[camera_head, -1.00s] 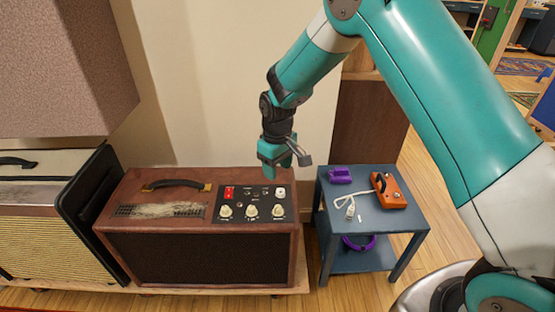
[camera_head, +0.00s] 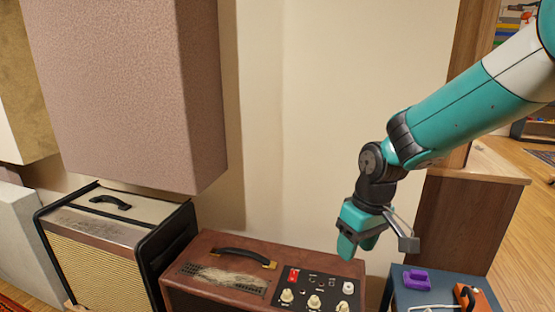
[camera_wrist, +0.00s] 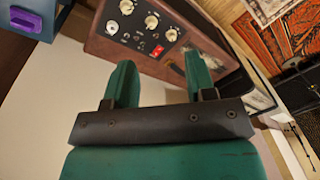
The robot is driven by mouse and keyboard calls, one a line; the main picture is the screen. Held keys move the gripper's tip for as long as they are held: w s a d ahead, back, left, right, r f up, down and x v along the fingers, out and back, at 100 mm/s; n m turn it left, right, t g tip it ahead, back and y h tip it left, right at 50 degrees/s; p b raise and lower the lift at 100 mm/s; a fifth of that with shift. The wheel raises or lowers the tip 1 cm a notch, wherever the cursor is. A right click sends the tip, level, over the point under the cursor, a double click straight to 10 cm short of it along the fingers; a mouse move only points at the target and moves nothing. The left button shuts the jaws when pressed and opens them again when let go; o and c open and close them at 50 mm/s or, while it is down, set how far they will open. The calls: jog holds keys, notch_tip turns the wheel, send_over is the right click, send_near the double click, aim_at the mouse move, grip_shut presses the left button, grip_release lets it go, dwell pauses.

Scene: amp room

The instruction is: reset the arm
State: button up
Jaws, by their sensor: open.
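My gripper (camera_head: 358,245) hangs pointing down above the right end of the brown amp (camera_head: 215,252) in the head view. In the wrist view its two green fingers (camera_wrist: 160,85) stand apart with nothing between them. The amp's black control panel shows beyond the fingers in the wrist view, with cream knobs and a red switch (camera_wrist: 158,50). My gripper appears clear of the amp's top.
A blue side table (camera_head: 402,298) at the lower right carries a purple object (camera_head: 418,280) and an orange box (camera_head: 470,297). A cream and black amp (camera_head: 150,225) stands at left. A large mauve block (camera_head: 125,90) juts out above. Pale wall lies behind.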

jog(key=s+a+r+y, duration=0.1)
jog(key=s+r, duration=0.2)
jog(key=s, duration=0.5)
jog(key=s+r+n+y, duration=0.1)
jog(key=s+r, duration=0.2)
jog(key=s, duration=0.5)
jog(key=s+a+r+y, duration=0.1)
jog(key=s+r, duration=0.3)
jog(key=s, duration=0.3)
notch_tip(320, 180, up, 16)
jog(key=p, duration=1.6)
jog(key=shift+f, duration=0.15)
